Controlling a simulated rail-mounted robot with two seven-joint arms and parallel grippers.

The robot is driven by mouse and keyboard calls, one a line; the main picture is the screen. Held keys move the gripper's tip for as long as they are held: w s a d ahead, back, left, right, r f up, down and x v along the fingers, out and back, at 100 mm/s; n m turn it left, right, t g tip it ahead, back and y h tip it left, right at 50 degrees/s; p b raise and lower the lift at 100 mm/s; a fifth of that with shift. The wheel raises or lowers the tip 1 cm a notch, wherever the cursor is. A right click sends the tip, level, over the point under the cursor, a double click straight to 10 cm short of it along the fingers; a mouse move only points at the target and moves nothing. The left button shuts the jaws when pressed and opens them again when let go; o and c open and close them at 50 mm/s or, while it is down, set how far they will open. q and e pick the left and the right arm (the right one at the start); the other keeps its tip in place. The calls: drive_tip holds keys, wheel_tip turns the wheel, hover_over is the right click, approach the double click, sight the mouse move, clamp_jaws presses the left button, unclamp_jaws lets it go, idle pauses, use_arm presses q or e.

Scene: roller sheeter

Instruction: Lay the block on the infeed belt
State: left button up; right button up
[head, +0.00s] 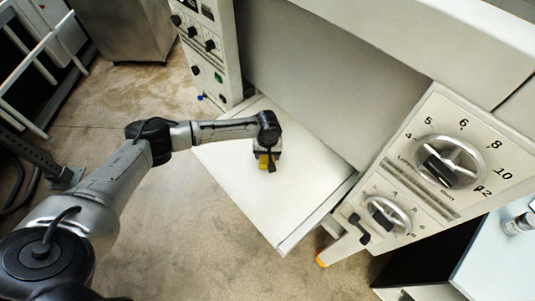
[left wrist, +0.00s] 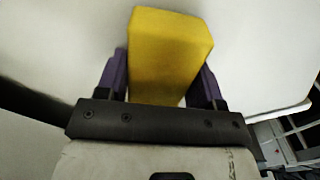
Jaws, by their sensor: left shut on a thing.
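A yellow block (left wrist: 168,55) is held between the two fingers of my left gripper (left wrist: 162,85), as the left wrist view shows. In the head view, the left gripper (head: 270,165) points down over the white infeed belt (head: 225,160), and a little of the yellow block (head: 263,161) shows beside it. The gripper's own body hides much of the block there. I cannot tell whether the block touches the belt or is just above it. My right gripper is not in view.
The sheeter's panel with large dials (head: 450,162) stands to the right of the belt. Another panel with knobs (head: 209,45) stands at the upper left. A white table (head: 497,255) is at the right edge. The belt around the gripper is clear.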

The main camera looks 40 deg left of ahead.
use_arm(q)
drive_tip(key=shift+f, duration=0.25)
drive_tip(key=shift+f, duration=0.15)
drive_tip(key=o, duration=1.2)
drive_tip(key=shift+c, duration=0.2)
